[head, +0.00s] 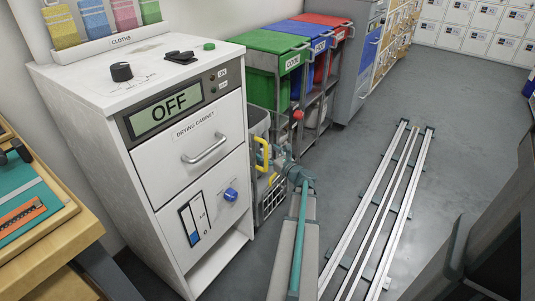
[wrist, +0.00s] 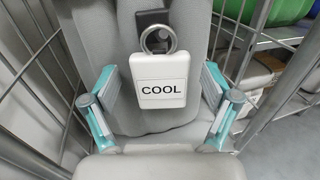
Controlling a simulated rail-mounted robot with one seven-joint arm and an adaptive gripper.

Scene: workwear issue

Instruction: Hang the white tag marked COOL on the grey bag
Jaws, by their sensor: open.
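The white tag marked COOL (wrist: 159,90) is upright in the middle of the wrist view. Its metal ring (wrist: 144,39) is at a black piece (wrist: 150,19) on the front of the grey bag (wrist: 185,50); whether the ring is fully hooked on I cannot tell. My gripper (wrist: 157,92) is open, with one teal finger on each side of the tag and visible gaps between. In the head view my arm reaches down to the wire frame beside the drying cabinet, where the grey bag (head: 262,124) shows partly; the tag is hidden there.
Wire bars (wrist: 260,65) stand close on both sides of the bag. The white drying cabinet (head: 190,165) is left of my arm, with a yellow handle-like part (head: 262,153) between. Green, blue and red bins (head: 320,45) stand behind. Floor rails (head: 385,200) lie to the right.

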